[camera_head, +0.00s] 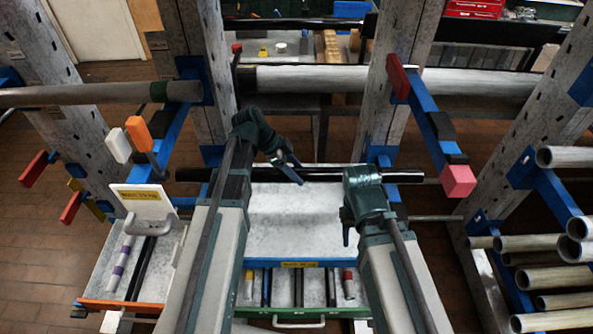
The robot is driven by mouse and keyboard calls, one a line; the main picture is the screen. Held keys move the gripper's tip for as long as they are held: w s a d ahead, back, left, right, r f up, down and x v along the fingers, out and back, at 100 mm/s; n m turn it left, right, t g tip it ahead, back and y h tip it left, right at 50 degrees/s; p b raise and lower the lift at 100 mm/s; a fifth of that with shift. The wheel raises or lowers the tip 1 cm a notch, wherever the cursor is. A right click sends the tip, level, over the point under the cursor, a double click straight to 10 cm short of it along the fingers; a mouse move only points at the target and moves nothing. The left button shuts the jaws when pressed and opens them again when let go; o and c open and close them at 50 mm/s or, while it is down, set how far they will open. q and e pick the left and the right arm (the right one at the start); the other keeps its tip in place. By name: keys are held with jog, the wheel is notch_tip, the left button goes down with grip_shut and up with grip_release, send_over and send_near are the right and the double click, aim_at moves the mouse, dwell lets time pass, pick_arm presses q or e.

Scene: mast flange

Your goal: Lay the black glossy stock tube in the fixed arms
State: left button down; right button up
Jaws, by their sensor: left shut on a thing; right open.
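The black glossy stock tube (320,174) lies level across the view, above the back of a white tray. My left gripper (289,170) is shut on it near its middle; the fingertips partly cover it. My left arm hides a stretch left of that. My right gripper (346,232) is open and empty, in front of the tube and apart from it; its wrist overlaps the tube in the picture. The left blue fixed arm (175,130) has orange and white end pieces. The right blue fixed arm (425,122) ends in a pink block (458,181). Neither visibly bears the black tube.
Grey upright posts (405,60) carry the arms. A large grey tube (310,79) lies behind, between the posts, and another grey tube (90,94) is at left. Several pale tubes (540,280) fill a rack at right. A white tray (295,225) is below my grippers.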

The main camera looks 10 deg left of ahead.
aim_at(279, 169)
pick_arm(q)
jog(key=shift+f+b, duration=2.35)
jog(key=shift+f, duration=0.3)
pick_arm(e)
jog(key=shift+f, duration=2.65)
pick_arm(q)
jog(key=shift+c, duration=0.5)
grip_release()
jog(key=shift+r, duration=0.1)
pick_arm(e)
jog(key=shift+r, duration=0.1)
pick_arm(q)
jog(key=p+v, duration=0.8)
jog(key=v, duration=0.2)
jog(key=shift+d+r+p, duration=0.1)
jog(key=shift+p, duration=0.3)
jog(key=shift+p+v, duration=0.65)
jog(key=shift+v, duration=0.25)
pick_arm(e)
notch_tip(279, 169, up, 10)
